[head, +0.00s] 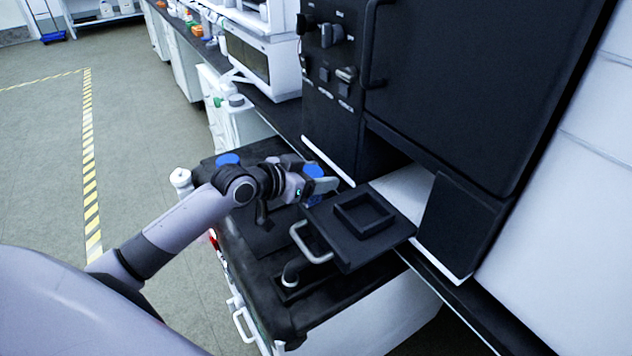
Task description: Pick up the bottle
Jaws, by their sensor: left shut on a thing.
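A bottle with a blue cap (313,170) shows at the end of my left arm, above the dark top of the cart. My left gripper (316,187) is shut on this bottle, and its fingers hide most of the body. I cannot tell whether the bottle's base touches the surface below. A second blue cap or disc (228,159) shows behind my left wrist, and what lies under it is hidden. My right gripper is not in view.
A black tray with a raised square frame (364,215) and a metal handle (311,243) is just right of my gripper. A tall black instrument (455,90) stands behind it. A white cart handle (243,325) is in front. Open floor lies left.

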